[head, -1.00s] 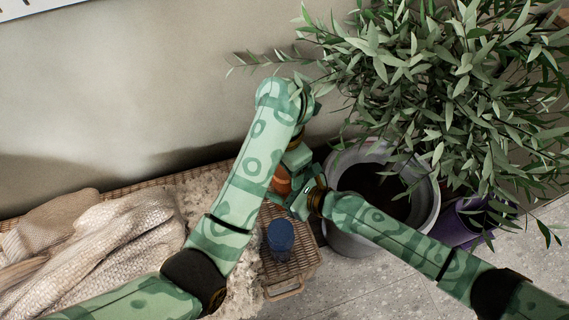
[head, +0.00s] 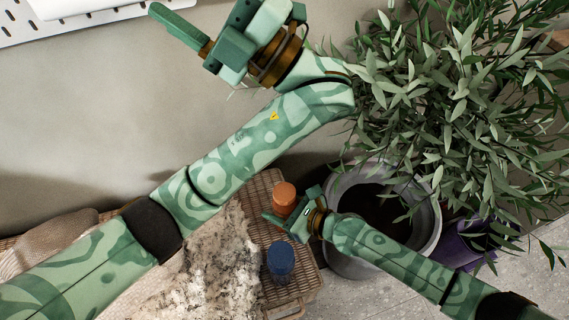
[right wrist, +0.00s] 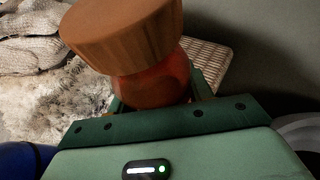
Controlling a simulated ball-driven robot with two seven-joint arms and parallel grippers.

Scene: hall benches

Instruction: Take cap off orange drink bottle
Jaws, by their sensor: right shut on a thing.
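The orange bottle (head: 283,204) stands on the woven bench. Its wide orange-brown cap (right wrist: 125,30) is on top in the right wrist view, over the redder bottle body (right wrist: 155,82). My right gripper (head: 282,221) is shut around the bottle's body, below the cap. Its fingers are partly hidden behind the bottle in the right wrist view. My left gripper (head: 218,25) is raised high at the top of the head view, well away from the bottle. Its fingers are apart, and nothing shows between them.
A blue-capped bottle (head: 280,259) stands on the woven bench (head: 262,190) close to the orange one. A furry throw (head: 205,262) lies to the left. A grey pot (head: 350,262) with a leafy plant (head: 450,95) stands right. A white pegboard (head: 110,17) is at top left.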

